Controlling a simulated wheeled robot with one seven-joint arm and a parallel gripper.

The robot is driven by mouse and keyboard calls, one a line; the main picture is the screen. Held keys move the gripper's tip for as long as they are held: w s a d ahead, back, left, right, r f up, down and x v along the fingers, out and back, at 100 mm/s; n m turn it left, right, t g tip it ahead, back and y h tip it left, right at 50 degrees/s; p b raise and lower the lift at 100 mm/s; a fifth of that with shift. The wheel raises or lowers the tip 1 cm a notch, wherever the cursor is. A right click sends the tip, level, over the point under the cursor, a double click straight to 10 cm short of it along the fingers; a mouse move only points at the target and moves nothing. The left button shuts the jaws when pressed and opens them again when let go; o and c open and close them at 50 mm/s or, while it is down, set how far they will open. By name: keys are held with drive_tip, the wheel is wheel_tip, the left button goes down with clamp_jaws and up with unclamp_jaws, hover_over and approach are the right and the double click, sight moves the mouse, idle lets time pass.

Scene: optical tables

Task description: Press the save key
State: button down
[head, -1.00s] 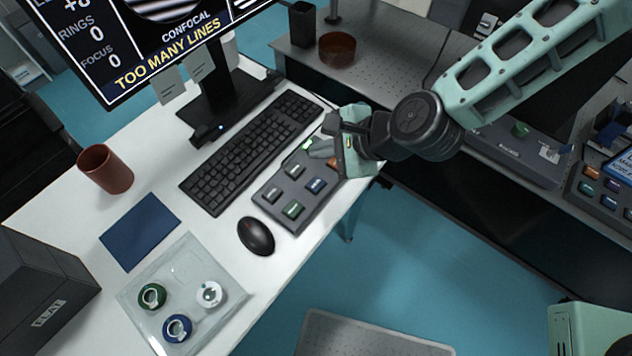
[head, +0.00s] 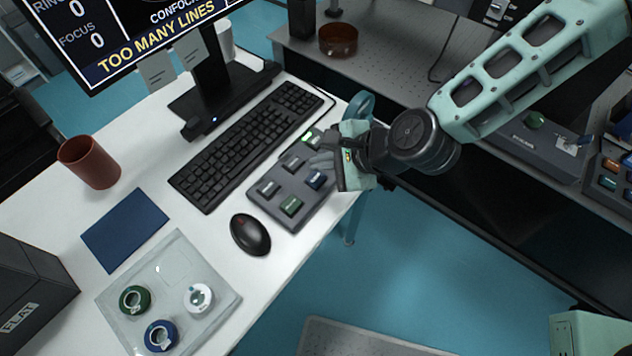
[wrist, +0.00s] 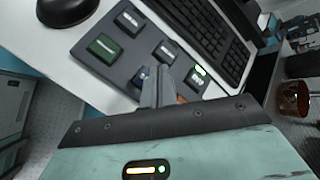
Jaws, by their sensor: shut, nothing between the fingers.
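A dark grey keypad (head: 282,214) lies on the white desk in the head view. The wrist view also shows the keypad (wrist: 92,62) and the lit key (wrist: 196,80). Part of an orange key (wrist: 182,98) shows behind my fingers. The key labels are too small to read, so I cannot tell which is save. My gripper (wrist: 158,72) is shut and empty, its fingertips over the keypad near the blue key (wrist: 143,77); contact is unclear.
A keyboard (head: 247,145) and a mouse (head: 250,235) flank the keypad. A monitor (head: 130,35) reads "TOO MANY LINES". A brown cup (head: 89,162), a blue mat (head: 124,230) and a clear tray (head: 222,290) with ring-shaped items lie left. Another bench stands right.

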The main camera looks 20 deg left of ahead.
sight(310, 174)
drive_tip(key=shift+f+b, duration=0.3)
drive_tip(key=shift+f, duration=0.55)
drive_tip(key=shift+f, duration=0.1)
idle(1.3)
drive_tip(key=shift+f, duration=0.3)
drive_tip(key=shift+f+b, duration=0.4)
drive_tip(key=shift+b, duration=0.1)
idle(0.5)
drive_tip(key=shift+r, duration=0.1)
drive_tip(key=shift+r+p, duration=0.75)
wheel_tip(310, 174, up, 5)
drive_tip(key=p, duration=0.4)
